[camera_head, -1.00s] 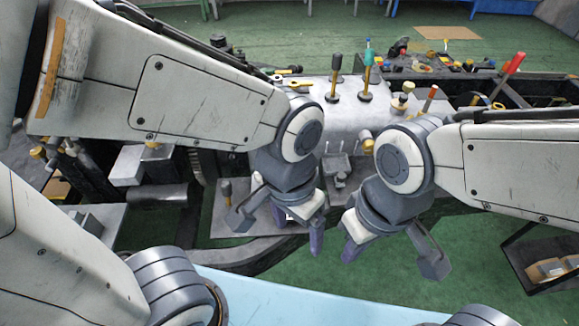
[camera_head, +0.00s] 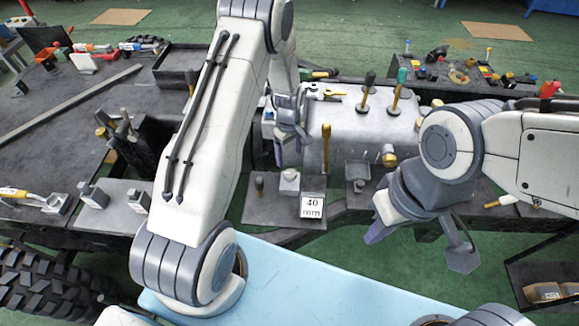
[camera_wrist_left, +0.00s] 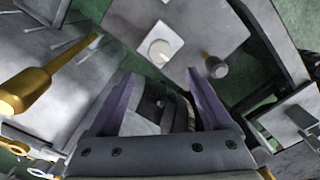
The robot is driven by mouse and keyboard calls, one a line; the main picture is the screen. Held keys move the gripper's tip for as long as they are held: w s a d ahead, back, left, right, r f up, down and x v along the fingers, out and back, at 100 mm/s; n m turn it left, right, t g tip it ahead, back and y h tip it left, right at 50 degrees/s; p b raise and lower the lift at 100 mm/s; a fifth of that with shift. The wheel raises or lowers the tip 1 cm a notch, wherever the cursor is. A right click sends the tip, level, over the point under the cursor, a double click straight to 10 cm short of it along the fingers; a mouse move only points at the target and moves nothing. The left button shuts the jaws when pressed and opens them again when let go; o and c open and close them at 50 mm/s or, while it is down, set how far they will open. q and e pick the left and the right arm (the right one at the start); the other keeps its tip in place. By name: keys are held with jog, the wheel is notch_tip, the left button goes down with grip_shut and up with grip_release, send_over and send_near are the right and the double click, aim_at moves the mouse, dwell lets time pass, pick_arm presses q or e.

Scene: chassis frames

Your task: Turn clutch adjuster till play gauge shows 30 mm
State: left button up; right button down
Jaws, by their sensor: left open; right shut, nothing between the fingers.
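The play gauge (camera_head: 312,206) is a white square sign reading "40 mm" at the front of a grey plate. A white round knob on a square base (camera_head: 289,180), apparently the clutch adjuster, stands just behind it. The knob also shows in the left wrist view (camera_wrist_left: 160,50), beyond my fingertips. My left gripper (camera_head: 290,148) points down, open and empty, behind and above the knob without touching it. Its purple fingers are apart in the wrist view (camera_wrist_left: 160,85). My right gripper (camera_head: 375,234) is shut and empty to the right of the gauge; its fingertips partly overlap.
A yellow lever (camera_head: 326,147) stands right of my left gripper. A small dark-topped knob (camera_head: 259,186) is left of the white one. Taller levers (camera_head: 398,92) rise from the grey housing behind. A dark bench with tools (camera_head: 60,110) fills the left.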

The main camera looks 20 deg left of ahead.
aim_at(289, 172)
pick_arm(q)
notch_tip(289, 172, down, 9)
jog(key=shift+f+p, duration=0.1)
jog(key=shift+p, duration=1.1)
grip_shut()
